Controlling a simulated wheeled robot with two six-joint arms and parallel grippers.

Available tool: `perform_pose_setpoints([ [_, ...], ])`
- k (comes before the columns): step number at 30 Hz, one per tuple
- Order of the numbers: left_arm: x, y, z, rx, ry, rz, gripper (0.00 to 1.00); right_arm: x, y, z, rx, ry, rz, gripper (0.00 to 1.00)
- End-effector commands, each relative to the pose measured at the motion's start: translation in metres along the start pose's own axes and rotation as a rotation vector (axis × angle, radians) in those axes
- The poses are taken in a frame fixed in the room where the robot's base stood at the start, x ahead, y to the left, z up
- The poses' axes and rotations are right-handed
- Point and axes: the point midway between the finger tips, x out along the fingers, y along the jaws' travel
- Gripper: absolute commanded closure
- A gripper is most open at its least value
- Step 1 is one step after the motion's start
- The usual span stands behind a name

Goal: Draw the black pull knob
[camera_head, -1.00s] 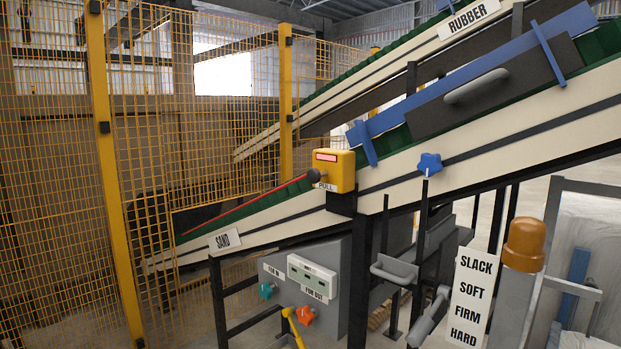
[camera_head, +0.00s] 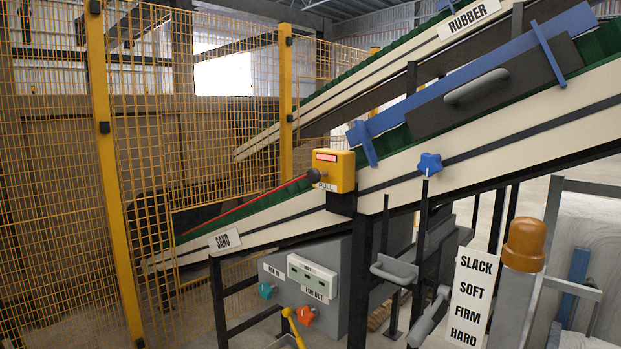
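The black pull knob (camera_head: 313,175) sits at the left side of a yellow box (camera_head: 336,170) with a pink-red window and a PULL label (camera_head: 326,187). A red cord (camera_head: 245,205) runs from the knob down to the left along the lower conveyor. The knob looks close against the box. Neither of my grippers shows in the head view, and nothing is touching the knob.
Yellow mesh fencing (camera_head: 200,130) stands behind. A grey panel with teal (camera_head: 265,290) and orange (camera_head: 305,315) knobs is below. An amber beacon (camera_head: 524,245) stands at the right.

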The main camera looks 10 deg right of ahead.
Motion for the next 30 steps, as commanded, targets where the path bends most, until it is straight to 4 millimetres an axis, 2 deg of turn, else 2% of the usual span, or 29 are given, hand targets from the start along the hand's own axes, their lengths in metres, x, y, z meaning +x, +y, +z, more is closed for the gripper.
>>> perform_pose_setpoints([
  [8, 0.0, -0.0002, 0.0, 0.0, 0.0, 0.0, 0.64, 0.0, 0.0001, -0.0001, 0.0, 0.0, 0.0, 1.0],
  [14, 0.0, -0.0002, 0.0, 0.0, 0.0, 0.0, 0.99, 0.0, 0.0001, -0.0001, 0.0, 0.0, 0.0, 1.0],
  [30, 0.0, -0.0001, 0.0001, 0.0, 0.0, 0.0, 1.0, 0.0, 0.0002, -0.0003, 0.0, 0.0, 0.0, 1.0],
])
